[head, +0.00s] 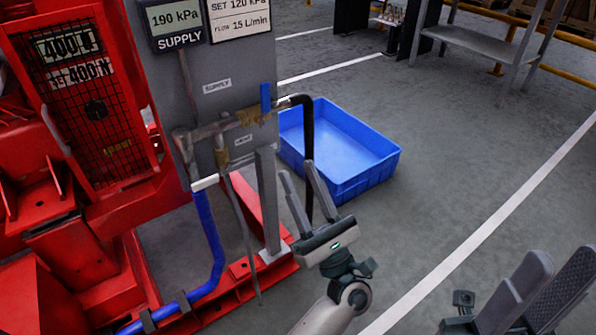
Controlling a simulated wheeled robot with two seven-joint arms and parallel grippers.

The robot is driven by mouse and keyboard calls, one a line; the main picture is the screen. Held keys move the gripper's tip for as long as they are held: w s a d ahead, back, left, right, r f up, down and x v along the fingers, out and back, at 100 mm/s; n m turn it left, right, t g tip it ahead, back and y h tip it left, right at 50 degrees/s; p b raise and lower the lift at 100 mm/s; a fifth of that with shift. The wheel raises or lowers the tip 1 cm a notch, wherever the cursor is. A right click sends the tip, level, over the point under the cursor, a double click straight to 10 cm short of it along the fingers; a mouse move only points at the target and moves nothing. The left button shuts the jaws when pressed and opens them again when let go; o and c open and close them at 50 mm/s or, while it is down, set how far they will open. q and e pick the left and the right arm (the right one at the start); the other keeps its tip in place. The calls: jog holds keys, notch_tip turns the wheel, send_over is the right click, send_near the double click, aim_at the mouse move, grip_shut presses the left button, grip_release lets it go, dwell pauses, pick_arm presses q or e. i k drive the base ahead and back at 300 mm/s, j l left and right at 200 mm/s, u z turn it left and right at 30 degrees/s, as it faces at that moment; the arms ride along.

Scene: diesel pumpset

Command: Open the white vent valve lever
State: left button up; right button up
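The white vent valve lever (205,182) sits low on the grey panel's pipework, roughly level and sticking out to the left above the blue hose. A brass valve body (222,157) is just above it, left of a small label plate (243,139). My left gripper (298,170) is open, with its fingers pointing up, to the right of the lever and apart from it. A black hose shows between and behind its fingers. My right gripper (564,254) is open at the bottom right, far from the lever, and partly cut off by the frame.
A blue lever (265,97) stands upright on the supply pipe. The black hose (308,130) drops beside the blue crate (350,140). The panel post (268,200) stands between my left gripper and the white lever. Red machinery (60,120) fills the left.

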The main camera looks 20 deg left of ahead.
aim_at(211, 180)
jog(key=u, duration=1.15)
